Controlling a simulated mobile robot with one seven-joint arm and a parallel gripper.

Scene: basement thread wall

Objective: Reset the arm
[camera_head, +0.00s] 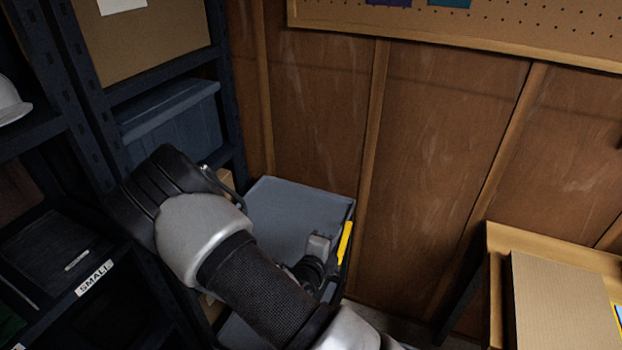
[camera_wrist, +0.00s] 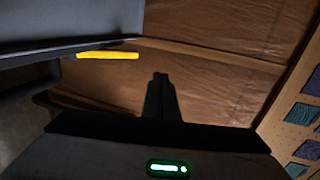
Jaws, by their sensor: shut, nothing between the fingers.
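My arm crosses the lower left of the head view, bent at a pale grey joint, in front of a grey cart (camera_head: 290,200). I cannot make out my fingertips in the head view. In the wrist view my gripper (camera_wrist: 160,78) is a dark narrow shape, its fingers together and empty. It points at brown wood panelling (camera_wrist: 215,75). The grey edge of what looks like the cart (camera_wrist: 60,25) and a yellow strip (camera_wrist: 108,55) lie to its left. The yellow strip also shows at the cart's right edge in the head view (camera_head: 345,243).
A dark shelf rack (camera_head: 225,70) with a blue-grey bin (camera_head: 172,125) stands at the left. A wooden bench (camera_head: 495,240) bearing a cardboard-coloured panel (camera_head: 560,300) is at the right. A pegboard (camera_head: 480,28) hangs above. Bare wall lies between the cart and the bench.

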